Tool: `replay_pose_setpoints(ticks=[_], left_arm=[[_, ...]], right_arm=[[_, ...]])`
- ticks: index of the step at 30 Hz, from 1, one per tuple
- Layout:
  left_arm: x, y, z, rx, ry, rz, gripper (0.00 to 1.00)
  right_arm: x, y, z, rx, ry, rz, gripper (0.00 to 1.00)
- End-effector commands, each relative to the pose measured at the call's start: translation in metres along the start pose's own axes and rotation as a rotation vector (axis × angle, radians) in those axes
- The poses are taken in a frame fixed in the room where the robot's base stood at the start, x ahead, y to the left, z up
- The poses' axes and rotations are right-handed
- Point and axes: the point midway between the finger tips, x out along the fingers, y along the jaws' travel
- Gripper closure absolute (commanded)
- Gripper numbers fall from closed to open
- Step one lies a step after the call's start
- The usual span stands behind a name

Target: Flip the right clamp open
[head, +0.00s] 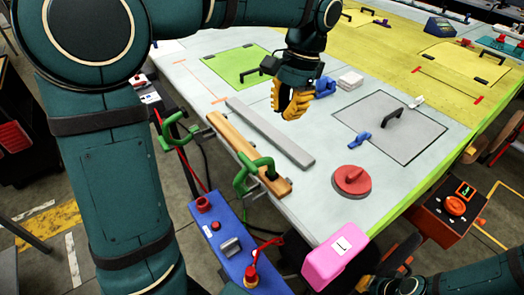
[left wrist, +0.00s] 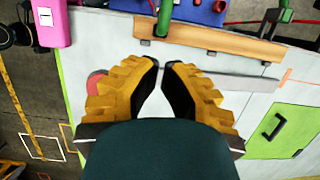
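The right clamp (head: 245,176) is green and stands at the near end of the wooden strip (head: 238,147), its arm reaching over the strip. It also shows at the top of the left wrist view (left wrist: 165,18). The left clamp (head: 173,131), also green, stands near the strip's far end. My left gripper (head: 293,104) has yellow fingers and hangs above the table, beyond the grey bar and apart from the right clamp. In the left wrist view (left wrist: 161,66) its fingers are empty, with a narrow gap at the tips. My right gripper (head: 367,284) is barely visible at the bottom edge.
A grey bar (head: 270,132) lies beside the strip. A red disc (head: 351,181) sits to the right. A blue box (head: 222,235) and pink box (head: 337,257) are along the near edge. A grey panel (head: 414,140) has a black handle.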

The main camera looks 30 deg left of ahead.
Motion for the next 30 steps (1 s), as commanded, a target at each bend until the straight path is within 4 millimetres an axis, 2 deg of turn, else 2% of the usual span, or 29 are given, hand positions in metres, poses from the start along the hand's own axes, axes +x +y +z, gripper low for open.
replay_pose_setpoints(ticks=[5,19,24,30], left_arm=[[0.014,0.000,0.000,-0.001,-0.003,0.001,1.00],[0.102,0.000,0.001,0.000,-0.005,0.001,1.00],[0.106,0.000,0.024,-0.002,0.001,0.000,1.00],[0.109,0.000,0.038,-0.001,-0.001,0.000,1.00]], right_arm=[[0.003,0.001,0.000,0.000,0.001,0.000,1.00],[0.015,0.005,0.002,0.000,0.001,0.003,1.00],[0.014,0.004,0.001,0.000,0.001,0.003,1.00],[0.013,0.004,0.001,0.000,0.001,0.003,1.00]])
